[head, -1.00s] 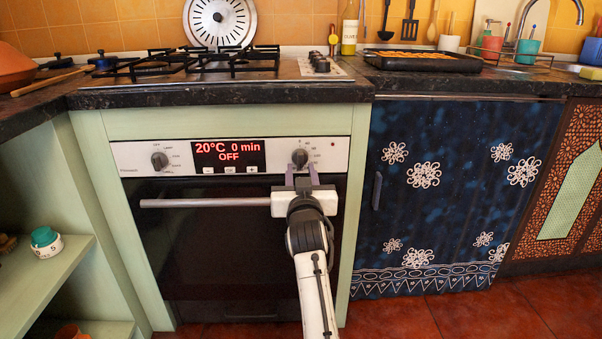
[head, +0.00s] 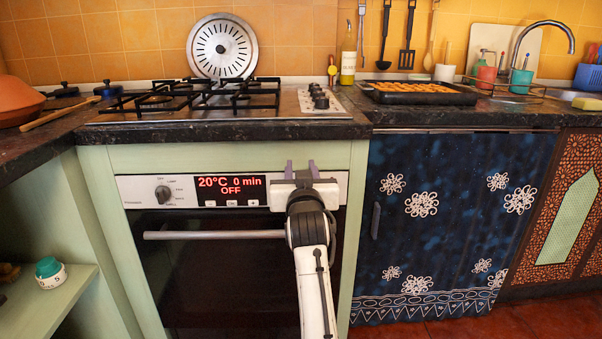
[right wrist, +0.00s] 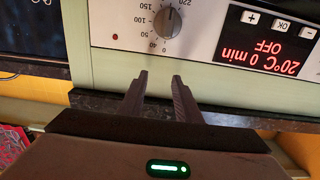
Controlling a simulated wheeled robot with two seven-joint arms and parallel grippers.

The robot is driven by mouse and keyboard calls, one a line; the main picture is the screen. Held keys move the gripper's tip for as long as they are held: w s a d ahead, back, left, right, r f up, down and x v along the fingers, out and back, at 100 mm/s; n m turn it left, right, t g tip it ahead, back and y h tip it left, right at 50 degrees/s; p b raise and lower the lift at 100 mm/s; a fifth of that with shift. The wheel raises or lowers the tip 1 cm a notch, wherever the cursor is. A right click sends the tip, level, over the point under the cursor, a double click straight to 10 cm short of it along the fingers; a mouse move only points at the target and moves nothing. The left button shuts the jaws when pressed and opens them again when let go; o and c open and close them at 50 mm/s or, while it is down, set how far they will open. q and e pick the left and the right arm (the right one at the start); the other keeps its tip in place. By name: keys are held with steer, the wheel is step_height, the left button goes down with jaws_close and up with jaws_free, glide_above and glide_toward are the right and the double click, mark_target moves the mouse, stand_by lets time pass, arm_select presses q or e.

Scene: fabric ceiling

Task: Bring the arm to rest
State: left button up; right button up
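My right gripper (head: 300,170) is in front of the oven's control panel (head: 141,190), at its right side, and hides the right knob in the head view. In the right wrist view its two fingers (right wrist: 158,80) stand apart with nothing between them. The right knob (right wrist: 167,22) shows there beyond the fingertips, clear of them. The oven display (head: 231,190) reads 20°C, 0 min, OFF. The oven door with its bar handle (head: 205,235) is closed. My left gripper is in no view.
A hob (head: 200,105) and a tray of orange food (head: 415,93) are on the dark counter above. A shelf with a teal-topped timer (head: 50,272) is at left. A tagine (head: 15,103) stands at the left edge.

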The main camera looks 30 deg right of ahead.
stand_by(0.3)
